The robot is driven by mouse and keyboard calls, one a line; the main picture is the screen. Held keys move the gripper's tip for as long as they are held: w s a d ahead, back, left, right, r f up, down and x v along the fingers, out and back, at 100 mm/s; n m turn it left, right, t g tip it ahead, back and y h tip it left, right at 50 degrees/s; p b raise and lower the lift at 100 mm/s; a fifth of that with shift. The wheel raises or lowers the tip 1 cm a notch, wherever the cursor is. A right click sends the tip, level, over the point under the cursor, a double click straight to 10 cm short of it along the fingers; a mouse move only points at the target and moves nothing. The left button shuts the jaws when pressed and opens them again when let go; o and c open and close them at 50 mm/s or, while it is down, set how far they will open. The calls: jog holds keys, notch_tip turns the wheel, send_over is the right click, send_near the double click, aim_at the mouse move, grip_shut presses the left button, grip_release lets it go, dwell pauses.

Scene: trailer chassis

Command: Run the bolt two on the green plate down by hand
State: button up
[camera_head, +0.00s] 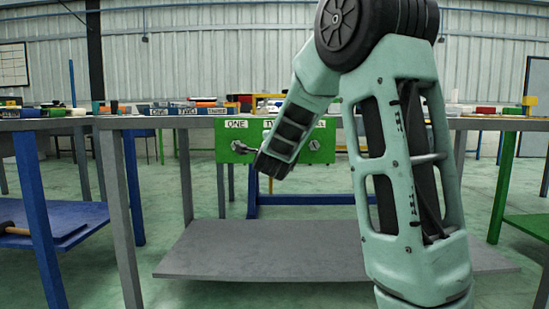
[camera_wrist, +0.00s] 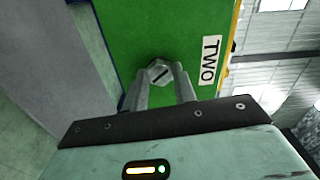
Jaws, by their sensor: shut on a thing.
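The green plate (camera_head: 226,152) hangs upright at the front edge of a grey bench in the head view. A label ONE is at its left; the label to its right is partly hidden by my arm. A bolt (camera_head: 239,146) sits under ONE, and another bolt (camera_head: 314,145) shows further right. In the wrist view, bolt two (camera_wrist: 159,70), a grey hex head with a dark slot, stands against the green plate (camera_wrist: 140,25) beside the label TWO (camera_wrist: 208,60). My gripper (camera_wrist: 160,84) is shut on this bolt head, one finger on each side. The bolt's shank is hidden.
A grey lower shelf (camera_head: 270,250) spans beneath the bench. Benches with coloured bins stand behind. A blue bench with a hammer (camera_head: 14,229) is at left, and a green shelf (camera_head: 530,226) at right.

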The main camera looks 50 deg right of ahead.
jog(key=shift+f+m+b, duration=0.2)
jog(key=shift+m+b, duration=0.35)
jog(key=shift+m, duration=0.15)
jog(key=o, duration=1)
jog(key=shift+r, duration=0.1)
jog(key=p+v, duration=0.2)
jog(key=v, duration=1.5)
jog(key=shift+a, duration=0.25)
jog(key=shift+s, duration=0.15)
